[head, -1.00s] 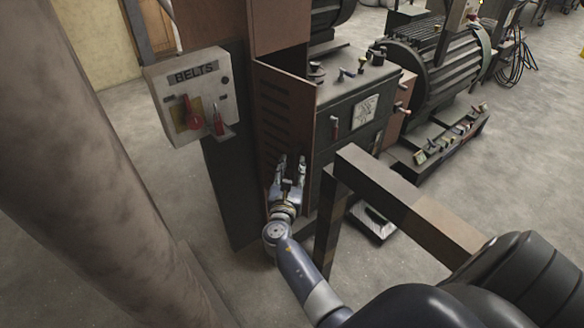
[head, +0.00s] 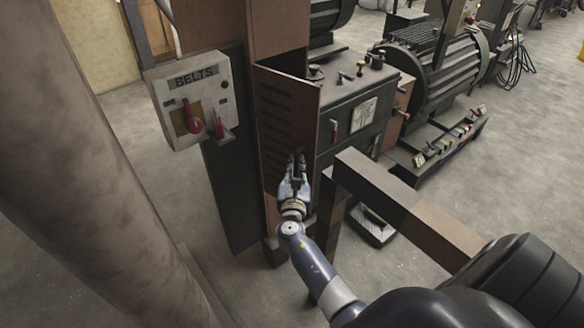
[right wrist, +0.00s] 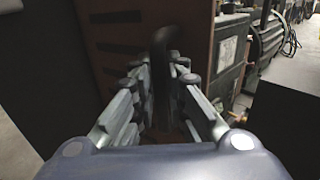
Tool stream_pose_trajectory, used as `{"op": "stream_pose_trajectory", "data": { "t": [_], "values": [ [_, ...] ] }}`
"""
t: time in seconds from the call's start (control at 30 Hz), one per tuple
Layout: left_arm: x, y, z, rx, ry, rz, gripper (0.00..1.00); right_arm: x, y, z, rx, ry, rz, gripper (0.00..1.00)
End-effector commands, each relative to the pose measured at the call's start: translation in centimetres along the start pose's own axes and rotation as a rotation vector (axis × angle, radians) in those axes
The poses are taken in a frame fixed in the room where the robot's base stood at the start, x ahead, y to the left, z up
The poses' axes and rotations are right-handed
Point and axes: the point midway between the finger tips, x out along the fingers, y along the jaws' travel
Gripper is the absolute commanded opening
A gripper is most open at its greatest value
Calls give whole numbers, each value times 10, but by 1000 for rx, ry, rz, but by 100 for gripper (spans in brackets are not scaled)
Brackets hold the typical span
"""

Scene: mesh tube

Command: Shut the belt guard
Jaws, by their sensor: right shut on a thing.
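The belt guard (head: 288,120) is a brown slotted metal panel standing out from the brown housing at an angle, so it is partly open. Its slots also show in the right wrist view (right wrist: 120,45). A dark curved handle (right wrist: 163,50) stands between my right gripper's fingers. My right gripper (head: 297,165) is in front of the guard's lower part, and in the right wrist view (right wrist: 163,85) its fingers are shut on the handle. In the head view the fingers mostly hide the handle. My left gripper is not in view.
A grey BELTS switch box (head: 195,100) with red levers is left of the guard. A brown rail (head: 405,205) stands close to the right of my right forearm. A dark machine cabinet (head: 350,110) is behind the guard. A thick column (head: 90,170) fills the left side.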

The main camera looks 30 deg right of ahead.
Motion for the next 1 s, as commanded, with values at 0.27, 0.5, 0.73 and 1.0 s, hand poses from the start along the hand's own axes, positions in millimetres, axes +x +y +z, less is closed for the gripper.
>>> {"op": "stream_pose_trajectory", "data": {
  "t": [0.27, 0.5, 0.73, 1.0],
  "values": [
    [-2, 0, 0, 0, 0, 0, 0, 23, -24, 1, -2, 0, 51, 0],
    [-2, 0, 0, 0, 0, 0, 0, 26, -26, 0, 0, 2, 49, 0],
    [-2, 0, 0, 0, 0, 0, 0, 25, -26, 0, -1, 3, 48, 33],
    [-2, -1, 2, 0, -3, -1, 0, 25, -25, 1, -1, 2, 50, 33]
  ]
}}
